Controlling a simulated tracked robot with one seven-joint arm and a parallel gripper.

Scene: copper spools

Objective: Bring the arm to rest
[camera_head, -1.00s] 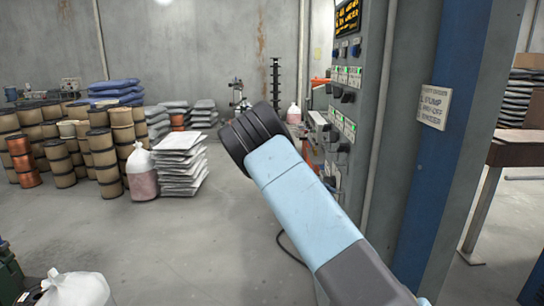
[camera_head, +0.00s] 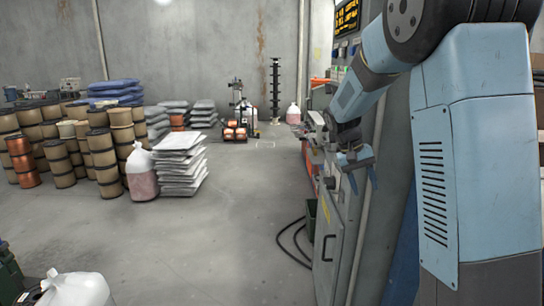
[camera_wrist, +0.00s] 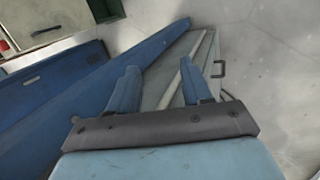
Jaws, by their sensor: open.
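My arm is folded up on the right of the head view, its light blue links in front of the grey control cabinet (camera_head: 335,235). My gripper (camera_head: 366,178) hangs from it in front of the cabinet. In the wrist view my gripper (camera_wrist: 158,84) shows two blue fingers spread apart with nothing between them. Below the fingers lie the cabinet's grey side and a long blue beam (camera_wrist: 120,65). I cannot tell how near the cabinet the fingers are.
Stacks of wire spools (camera_head: 70,150) stand at the left. Piled white sacks (camera_head: 179,165) and a pinkish bag (camera_head: 141,178) stand beside them. A black cable (camera_head: 290,240) lies by the cabinet. The concrete floor (camera_head: 220,225) in the middle is clear.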

